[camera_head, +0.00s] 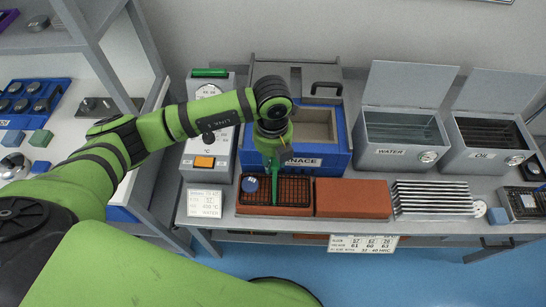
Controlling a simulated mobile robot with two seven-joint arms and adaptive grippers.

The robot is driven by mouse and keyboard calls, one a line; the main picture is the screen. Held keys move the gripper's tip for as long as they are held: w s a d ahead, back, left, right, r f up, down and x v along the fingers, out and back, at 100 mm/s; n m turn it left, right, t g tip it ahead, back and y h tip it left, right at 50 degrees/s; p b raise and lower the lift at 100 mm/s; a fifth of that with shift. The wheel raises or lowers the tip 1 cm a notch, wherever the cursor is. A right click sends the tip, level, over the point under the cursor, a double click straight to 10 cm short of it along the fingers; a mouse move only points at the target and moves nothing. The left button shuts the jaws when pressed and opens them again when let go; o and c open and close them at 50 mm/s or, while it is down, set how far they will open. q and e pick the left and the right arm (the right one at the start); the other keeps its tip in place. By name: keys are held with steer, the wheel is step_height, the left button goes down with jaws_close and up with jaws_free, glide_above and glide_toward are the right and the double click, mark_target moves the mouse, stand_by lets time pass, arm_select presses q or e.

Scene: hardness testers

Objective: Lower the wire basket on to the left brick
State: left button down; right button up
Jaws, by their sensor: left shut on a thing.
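The dark wire basket (295,191) is over the left brick (245,209), a flat red-brown block at the front of the bench. A green upright piece, seemingly its handle, stands at its middle. My left gripper (274,165) is above the basket, pointing down and shut on it; its fingers are mostly hidden by the wrist. I cannot tell whether the basket touches the brick. A round blue piece (250,184) shows at the basket's left end. The right brick (353,198) is bare. My right gripper is not in view.
Behind the basket stands the blue furnace (335,160) with an open top. To the right are the water tank (395,155), the oil tank (485,160) and a ribbed metal rack (432,199). A controller (205,145) stands at the left.

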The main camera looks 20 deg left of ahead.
arm_select(q)
steer(key=c, duration=0.8)
jaws_free()
steer(key=shift+c, duration=0.2)
steer(key=shift+s, duration=0.1)
step_height(320, 180, up, 12)
